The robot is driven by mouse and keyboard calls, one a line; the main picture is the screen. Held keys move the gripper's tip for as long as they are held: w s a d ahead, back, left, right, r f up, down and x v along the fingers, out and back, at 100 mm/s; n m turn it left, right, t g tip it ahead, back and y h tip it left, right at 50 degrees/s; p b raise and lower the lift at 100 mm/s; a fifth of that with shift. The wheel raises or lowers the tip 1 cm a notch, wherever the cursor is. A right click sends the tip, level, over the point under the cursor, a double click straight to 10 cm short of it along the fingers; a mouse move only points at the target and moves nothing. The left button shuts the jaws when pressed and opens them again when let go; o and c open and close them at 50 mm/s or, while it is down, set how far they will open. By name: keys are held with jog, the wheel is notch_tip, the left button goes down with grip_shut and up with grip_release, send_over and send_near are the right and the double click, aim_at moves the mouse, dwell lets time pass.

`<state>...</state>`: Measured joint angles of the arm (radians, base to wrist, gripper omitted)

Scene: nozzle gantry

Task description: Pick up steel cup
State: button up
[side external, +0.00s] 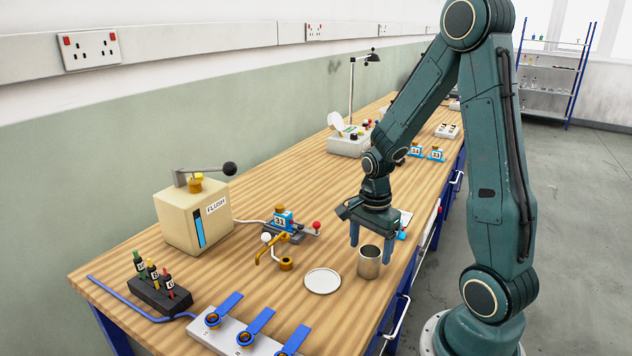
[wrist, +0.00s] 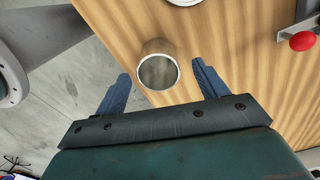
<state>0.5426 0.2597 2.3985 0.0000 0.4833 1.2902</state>
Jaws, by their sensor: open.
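The steel cup (side external: 369,262) stands upright on the wooden bench near its right edge, just right of a white round plate. In the wrist view the cup (wrist: 158,72) shows from above, with its open rim facing the camera. My gripper (side external: 369,244) is open, with its two blue fingers pointing down just above the cup. In the wrist view my gripper (wrist: 163,82) has one finger to the left of the cup and one to the right. The cup appears a little beyond the fingertips there, and no contact shows.
The white plate (side external: 322,281) lies beside the cup. A blue-levered valve panel (side external: 240,335) is at the front. A brass nozzle unit marked 31 (side external: 284,222), a FLUSH box (side external: 194,215) and a bottle rack (side external: 160,292) stand to the left. The bench edge is close on the right.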

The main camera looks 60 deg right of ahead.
aim_at(370, 255)
jog(key=shift+a+f, duration=0.1)
jog(key=shift+f, duration=1.55)
jog(key=c, duration=1.1)
jog(key=shift+o, duration=0.2)
jog(key=shift+r, duration=0.1)
notch_tip(370, 255, up, 20)
